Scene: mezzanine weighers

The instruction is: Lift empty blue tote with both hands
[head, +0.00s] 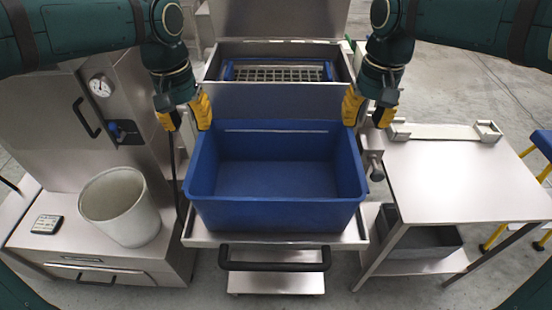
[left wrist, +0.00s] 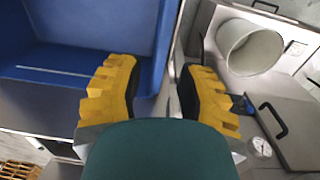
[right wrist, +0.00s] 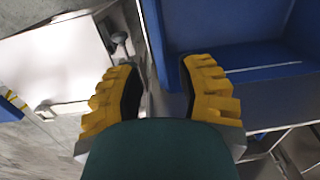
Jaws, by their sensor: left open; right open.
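The blue tote (head: 275,215) is empty and stands upright on a steel shelf (head: 210,238) in the middle of the head view. My left gripper (head: 186,118) is open above the tote's far left corner, with its fingers pointing down. In the left wrist view the tote (left wrist: 100,22) lies left of the open fingers (left wrist: 158,90), and its side wall runs up between them. My right gripper (head: 367,112) is open above the far right corner. In the right wrist view the tote (right wrist: 215,30) lies right of the open fingers (right wrist: 158,90). I see no clear contact at either gripper.
A steel machine with an open lid and a grid (head: 278,73) stands behind the tote. A white bucket (head: 122,207) and a small keypad device (head: 47,224) are at left. A bare steel table (head: 465,180) is at right, with a grey bin (head: 425,241) below. A black handle (head: 275,266) sits below the shelf.

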